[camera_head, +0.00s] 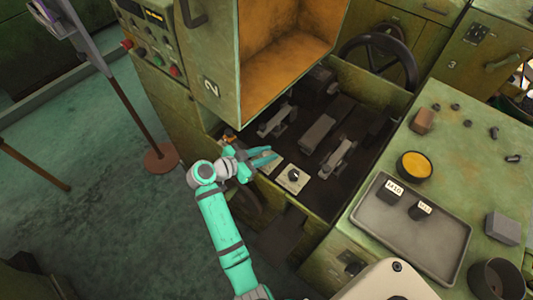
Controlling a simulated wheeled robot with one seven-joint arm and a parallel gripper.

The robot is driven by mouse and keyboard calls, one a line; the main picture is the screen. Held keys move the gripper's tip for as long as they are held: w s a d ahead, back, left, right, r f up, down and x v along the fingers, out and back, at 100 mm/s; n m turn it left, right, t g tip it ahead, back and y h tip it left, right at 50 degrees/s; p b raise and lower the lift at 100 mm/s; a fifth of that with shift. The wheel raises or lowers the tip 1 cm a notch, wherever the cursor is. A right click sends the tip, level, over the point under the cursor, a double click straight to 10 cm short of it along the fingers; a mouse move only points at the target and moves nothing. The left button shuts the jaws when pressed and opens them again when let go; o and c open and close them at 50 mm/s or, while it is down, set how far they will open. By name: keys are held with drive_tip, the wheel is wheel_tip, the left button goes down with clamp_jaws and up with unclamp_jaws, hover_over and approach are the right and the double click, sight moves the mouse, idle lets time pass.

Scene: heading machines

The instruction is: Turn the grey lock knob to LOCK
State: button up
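My teal gripper (266,157) is over the front edge of the machine bed. Its two fingers point right and appear slightly apart, with nothing visible between them. Just right of and below the fingertips, a small dark knob (293,175) sits on a pale square plate (290,184). The gripper is apart from this knob in the picture. Another pale plate (267,168) shows partly under the fingers; whatever is on it is hidden. I cannot tell which knob is the grey lock knob, nor read any LOCK marking or knob setting.
An open green guard (222,60) with an orange inside stands above the bed. A dark handwheel (380,62) is behind. At right, a green bench holds a grey tray (385,232) and several small parts. A post on a round base (161,157) stands at left.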

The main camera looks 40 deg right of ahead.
drive_tip(key=c, duration=0.4)
drive_tip(key=shift+t, duration=0.3)
drive_tip(key=n+t, duration=0.2)
drive_tip(key=n+t+y, duration=0.1)
drive_tip(key=n+t, duration=0.2)
drive_tip(key=shift+s+y, duration=0.15)
drive_tip(key=shift+y, duration=0.15)
drive_tip(key=n+t+y, duration=0.2)
drive_tip(key=n+t, duration=0.2)
drive_tip(key=shift+n+t+y, duration=0.9)
drive_tip(key=shift+n+y, duration=0.4)
drive_tip(key=shift+y, duration=0.4)
